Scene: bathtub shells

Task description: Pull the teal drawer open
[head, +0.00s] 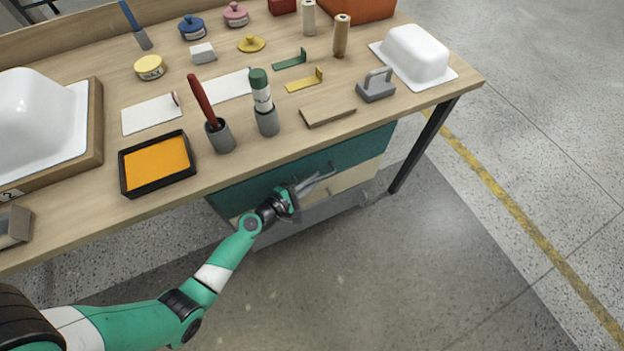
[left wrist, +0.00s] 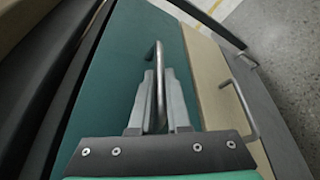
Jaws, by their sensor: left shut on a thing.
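The teal drawer (head: 357,151) is the top one in the unit under the workbench, and its front also fills the middle of the left wrist view (left wrist: 115,75). A metal bar handle (left wrist: 159,62) stands out from this front. My left gripper (head: 312,184) is in front of the drawer. In the left wrist view its two fingers (left wrist: 158,95) are shut on the handle, one on each side of the bar. The drawer front looks about in line with the drawer below; I cannot tell if there is a small gap. My right gripper is not in view.
Below are a cream drawer (head: 356,175) with its own handle (left wrist: 239,108) and a grey drawer (head: 305,212). A dark table leg (head: 424,143) stands right of the unit. The workbench top (head: 265,165) holds cups, an orange tray and white shells. The floor in front is clear.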

